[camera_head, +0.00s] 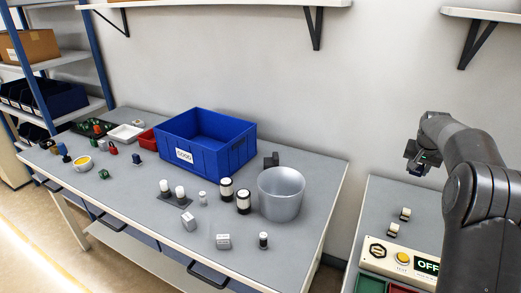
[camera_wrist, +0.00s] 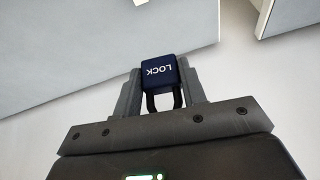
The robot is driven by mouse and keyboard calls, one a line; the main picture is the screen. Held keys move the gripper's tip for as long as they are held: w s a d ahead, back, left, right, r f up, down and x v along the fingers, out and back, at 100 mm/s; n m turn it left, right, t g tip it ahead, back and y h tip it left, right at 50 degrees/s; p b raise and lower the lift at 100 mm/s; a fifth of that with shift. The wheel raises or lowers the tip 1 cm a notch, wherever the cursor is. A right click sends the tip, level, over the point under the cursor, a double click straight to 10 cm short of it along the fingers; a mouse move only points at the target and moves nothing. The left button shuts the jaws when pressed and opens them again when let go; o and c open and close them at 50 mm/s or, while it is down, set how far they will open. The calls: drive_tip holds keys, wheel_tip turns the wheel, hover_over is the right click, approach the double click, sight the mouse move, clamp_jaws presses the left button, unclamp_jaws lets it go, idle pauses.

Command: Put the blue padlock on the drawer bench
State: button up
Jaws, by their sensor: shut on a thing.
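My gripper (camera_head: 414,158) is up at the right in the head view, above the right-hand table. In the wrist view its fingers (camera_wrist: 160,88) are shut on the blue padlock (camera_wrist: 159,72). The padlock's dark blue body reads LOCK, upside down in the picture, and its dark shackle points back toward the palm. In the head view the padlock is small and mostly hidden by the gripper. The drawer bench (camera_head: 132,203) is the long grey-topped table at the left, with dark handles along its front. My gripper is apart from it, to its right.
A blue bin (camera_head: 222,157), a grey bucket (camera_head: 281,205), black-and-white cylinders (camera_head: 243,202) and several small parts stand on the bench. A gap separates it from the right-hand table, which holds a panel reading OFF (camera_head: 428,266). The bench's middle-left front has bare room.

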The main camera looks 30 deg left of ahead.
drive_tip(key=s+a+n, duration=0.1)
drive_tip(key=s+a, duration=0.3)
drive_tip(key=a, duration=0.5)
drive_tip(key=s+a, duration=0.4)
drive_tip(key=a, duration=0.6)
drive_tip(key=s+a+n, duration=0.1)
drive_tip(key=s+a, duration=0.2)
drive_tip(key=a, duration=0.6)
drive_tip(key=s+a+n+y, duration=0.2)
drive_tip(key=s+a, duration=1.7)
drive_tip(key=s, duration=0.3)
drive_tip(key=s+a+f, duration=0.1)
drive_tip(key=a+f, duration=0.2)
drive_tip(key=f, duration=0.1)
drive_tip(key=s+a+f, duration=0.1)
drive_tip(key=a+f, duration=0.2)
drive_tip(key=a, duration=0.1)
drive_tip(key=s+a+f, duration=0.1)
drive_tip(key=a+f, duration=0.2)
drive_tip(key=f, duration=0.1)
drive_tip(key=shift+s+a+f, duration=0.25)
drive_tip(key=shift+a+f, duration=0.1)
drive_tip(key=shift+s+a+f, duration=0.1)
drive_tip(key=shift+a+f, duration=0.1)
drive_tip(key=shift+f, duration=1.9)
drive_tip(key=shift+f, duration=0.1)
